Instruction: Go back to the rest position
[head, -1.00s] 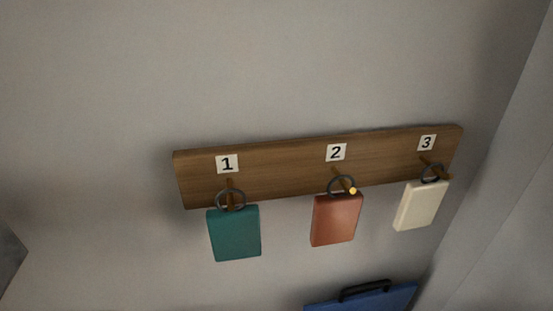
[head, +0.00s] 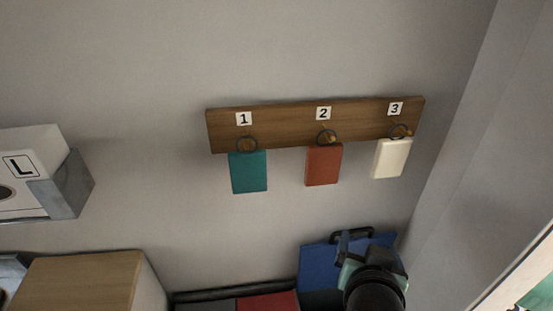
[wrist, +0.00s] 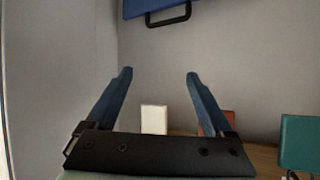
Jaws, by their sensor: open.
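My gripper (wrist: 158,74) is open in the wrist view, its two dark fingers apart with nothing between them. In the head view my gripper (head: 345,242) shows at the bottom right, in front of a blue case (head: 318,262). A wooden board (head: 280,128) on the wall has three numbered pegs. A teal tag (head: 248,173) hangs by its ring at 1, a red-brown tag (head: 323,165) at 2, and a cream tag (head: 392,158) at 3. My gripper is below the tags in the head view and apart from them.
The blue case has a black handle and also shows at the top of the wrist view (wrist: 140,8). A wooden-topped block (head: 80,283) stands at lower left. A side wall (head: 480,150) closes the right.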

